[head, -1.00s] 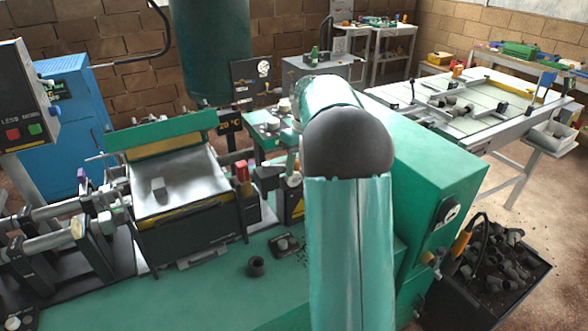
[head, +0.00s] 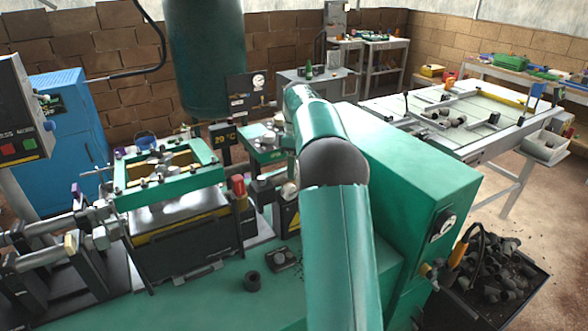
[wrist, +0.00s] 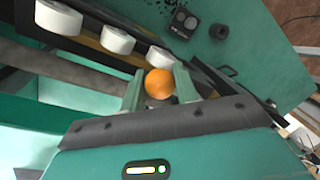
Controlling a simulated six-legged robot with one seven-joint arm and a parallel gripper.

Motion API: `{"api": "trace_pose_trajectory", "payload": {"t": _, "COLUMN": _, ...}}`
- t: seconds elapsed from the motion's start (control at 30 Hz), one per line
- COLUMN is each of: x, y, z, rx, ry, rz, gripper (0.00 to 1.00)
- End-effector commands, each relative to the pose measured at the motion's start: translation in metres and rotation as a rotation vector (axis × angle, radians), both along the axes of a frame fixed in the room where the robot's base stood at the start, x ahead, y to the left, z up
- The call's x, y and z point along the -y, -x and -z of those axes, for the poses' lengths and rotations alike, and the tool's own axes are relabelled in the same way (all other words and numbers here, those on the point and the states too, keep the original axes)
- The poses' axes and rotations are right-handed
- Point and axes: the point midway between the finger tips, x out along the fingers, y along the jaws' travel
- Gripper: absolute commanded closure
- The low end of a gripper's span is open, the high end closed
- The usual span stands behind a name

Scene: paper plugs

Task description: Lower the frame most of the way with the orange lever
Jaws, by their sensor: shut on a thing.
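The green frame (head: 172,192) is at the left in the head view, swung down low over the grey metal plate (head: 165,213) of the press. It looks close to level, with a gap over the plate; I cannot tell the exact angle. In the wrist view, the orange ball (wrist: 159,83) of the lever sits between the two green fingers of my gripper (wrist: 158,88), which is shut on it. The rest of the lever is hidden. In the head view my arm covers the middle, and neither my gripper nor the orange ball can be made out.
A red-topped post (head: 238,189) stands beside the press. White cylinders (wrist: 118,40) lie near my gripper in the wrist view. A bin of dark plugs (head: 495,275) stands at right.

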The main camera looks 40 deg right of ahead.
Motion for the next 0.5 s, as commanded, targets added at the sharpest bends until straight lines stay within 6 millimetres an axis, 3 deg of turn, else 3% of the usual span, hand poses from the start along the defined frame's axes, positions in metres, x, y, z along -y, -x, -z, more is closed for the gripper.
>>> {"api": "trace_pose_trajectory", "payload": {"t": 0.37, "x": -0.0002, "y": -0.0013, "z": -0.0012, "rx": 0.004, "ry": 0.001, "rz": -0.007, "gripper": 1.00}}
{"api": "trace_pose_trajectory", "payload": {"t": 0.4, "x": -0.0002, "y": -0.0014, "z": -0.0012, "rx": 0.004, "ry": 0.001, "rz": -0.006, "gripper": 0.68}}
{"api": "trace_pose_trajectory", "payload": {"t": 0.5, "x": -0.0002, "y": -0.0013, "z": -0.0009, "rx": 0.003, "ry": 0.000, "rz": -0.006, "gripper": 0.50}}
